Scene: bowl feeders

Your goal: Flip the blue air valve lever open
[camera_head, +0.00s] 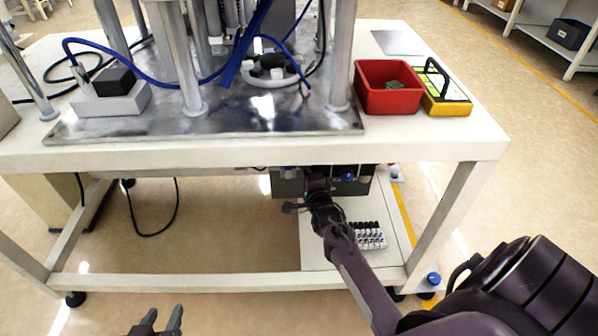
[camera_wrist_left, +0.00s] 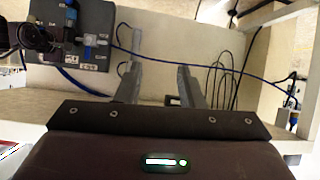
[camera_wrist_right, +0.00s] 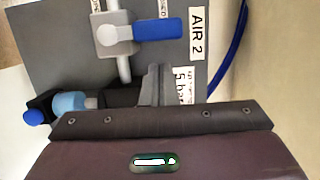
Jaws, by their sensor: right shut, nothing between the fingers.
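The blue valve lever (camera_wrist_right: 158,29) shows at the top of the right wrist view. It points right from a grey valve body (camera_wrist_right: 114,38), across the line of the pipe, beside an "AIR 2" label (camera_wrist_right: 198,30). My right gripper (camera_wrist_right: 157,72) is shut and empty just below the lever, apart from it in the picture. In the head view my right arm reaches under the table to the grey valve panel (camera_head: 290,185) and largely hides the lever. My left gripper (camera_head: 160,322) is open and empty at the bottom of the head view; its fingers also stand apart in the left wrist view (camera_wrist_left: 160,80).
The table edge (camera_head: 250,155) hangs above my right arm. A blue knob (camera_wrist_right: 34,117) and a pressure regulator (camera_wrist_right: 75,104) sit left of my right fingers. A blue hose (camera_wrist_right: 236,50) runs at the right. A red bin (camera_head: 388,100) stands on the table.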

